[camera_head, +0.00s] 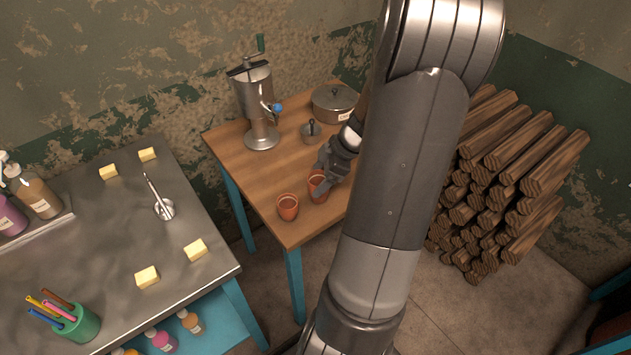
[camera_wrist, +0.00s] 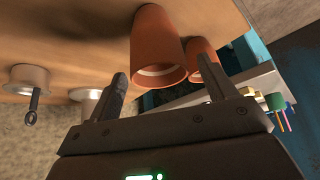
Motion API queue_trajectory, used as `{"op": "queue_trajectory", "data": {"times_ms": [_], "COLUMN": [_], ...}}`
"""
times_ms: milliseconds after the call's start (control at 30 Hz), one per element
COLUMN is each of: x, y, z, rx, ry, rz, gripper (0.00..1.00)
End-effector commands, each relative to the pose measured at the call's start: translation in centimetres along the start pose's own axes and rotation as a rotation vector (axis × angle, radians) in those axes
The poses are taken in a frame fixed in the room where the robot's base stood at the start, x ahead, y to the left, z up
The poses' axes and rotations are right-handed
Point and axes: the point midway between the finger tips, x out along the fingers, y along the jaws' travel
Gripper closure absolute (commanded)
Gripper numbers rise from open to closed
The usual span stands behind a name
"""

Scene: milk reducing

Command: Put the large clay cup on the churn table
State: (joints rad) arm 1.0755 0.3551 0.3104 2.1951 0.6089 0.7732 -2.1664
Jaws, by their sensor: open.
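Two reddish clay cups stand upright on the wooden table (camera_head: 250,190), which also bears the metal churn (camera_head: 255,95). One clay cup (camera_head: 313,183) is at my gripper (camera_head: 323,172); the other clay cup (camera_head: 288,208) stands nearer the front corner. I cannot tell for sure which is the large one. In the wrist view, which looks upside down, the nearer cup (camera_wrist: 157,40) lies between the lines of my open fingers (camera_wrist: 164,80), and the farther cup (camera_wrist: 203,58) shows partly behind it. Contact between fingers and cup cannot be told.
A lidded pot (camera_head: 334,103) and a small metal vessel (camera_head: 311,134) stand behind the cups. A metal-topped table (camera_head: 90,225) at left holds butter pieces, a pen holder (camera_head: 80,325) and bottles. Stacked logs (camera_head: 505,180) are at right. My arm hides the wooden table's right side.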

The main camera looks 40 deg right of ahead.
Motion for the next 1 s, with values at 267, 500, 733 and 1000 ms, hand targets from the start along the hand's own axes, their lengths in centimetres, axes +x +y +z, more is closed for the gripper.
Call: {"op": "queue_trajectory", "data": {"times_ms": [267, 500, 733, 1000], "x": [-6.2, -8.8, -9.2, -9.8], "y": [0.1, 0.0, -0.5, -5.2], "z": [0.0, 0.0, -1.1, -9.1], "rx": [-0.001, 0.0, 0.014, 0.172], "ry": [-0.003, -0.001, -0.023, -0.183], "rz": [0.004, 0.001, -0.004, 0.028], "gripper": [0.23, 0.23, 0.23, 0.23]}}
